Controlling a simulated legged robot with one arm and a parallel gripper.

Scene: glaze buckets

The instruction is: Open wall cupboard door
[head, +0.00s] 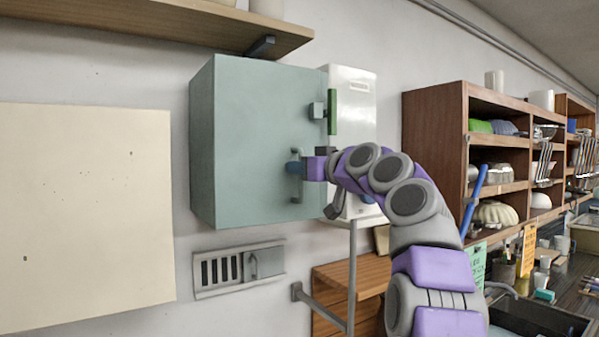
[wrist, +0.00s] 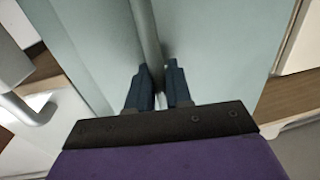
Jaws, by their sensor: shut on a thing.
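The wall cupboard (head: 240,150) is a pale blue-green box on the wall, left of the middle in the head view. Its door appears closed. A grey bar handle (wrist: 146,35) runs between the dark fingers of my gripper (wrist: 160,85) in the wrist view. In the head view my gripper (head: 297,165) is at the door's right side, at the handle. It is shut on the handle. My purple and grey arm reaches in from the lower right.
A wooden shelf (head: 160,22) is above the cupboard. A white box (head: 356,95) is on the wall close to its right. A vent grille (head: 240,268) is below. A thin grey rail (head: 351,270) stands below right. Brown open shelving (head: 432,135) is further right.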

